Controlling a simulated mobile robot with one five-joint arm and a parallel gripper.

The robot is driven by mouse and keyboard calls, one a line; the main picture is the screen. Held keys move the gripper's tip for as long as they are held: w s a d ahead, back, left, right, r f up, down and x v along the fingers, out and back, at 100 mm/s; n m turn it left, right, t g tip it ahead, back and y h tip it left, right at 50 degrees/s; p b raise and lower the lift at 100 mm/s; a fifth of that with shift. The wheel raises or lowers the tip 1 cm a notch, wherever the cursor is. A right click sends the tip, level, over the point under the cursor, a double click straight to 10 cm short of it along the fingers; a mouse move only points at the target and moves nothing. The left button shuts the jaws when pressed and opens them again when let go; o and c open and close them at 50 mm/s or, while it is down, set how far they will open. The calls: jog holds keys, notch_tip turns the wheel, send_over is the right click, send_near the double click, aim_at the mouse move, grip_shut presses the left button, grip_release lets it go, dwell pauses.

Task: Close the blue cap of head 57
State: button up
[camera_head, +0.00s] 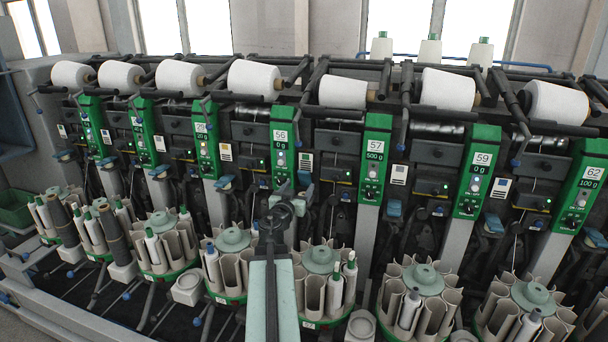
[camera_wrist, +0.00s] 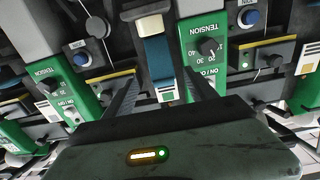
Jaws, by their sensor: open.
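The panel of head 57 (camera_head: 375,150) is green and reads 500 g, right of the panel of head 56 (camera_head: 282,145). In the gap between them a blue cap (camera_head: 304,178) stands up, higher than the neighbouring caps. I take it as head 57's. My gripper (camera_head: 283,206) is in front of the lower end of the panel of head 56. In the wrist view a long blue cap (camera_wrist: 158,62) with a pale end lies between the spread, empty fingers of my gripper (camera_wrist: 160,90). I cannot tell whether a finger touches it. A green tension panel (camera_wrist: 203,35) is close by the right finger.
Round magazines with bobbin tubes stand below the heads, one at right of my arm (camera_head: 322,262) and one at left (camera_head: 233,240). White cones (camera_head: 343,92) rest along the top. Other blue caps sit lower, such as one right of head 57's panel (camera_head: 394,208).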

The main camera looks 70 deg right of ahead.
aim_at(304, 178)
jog(key=d, duration=0.8)
jog(key=shift+w, duration=0.3)
jog(key=shift+a, duration=0.1)
grip_shut()
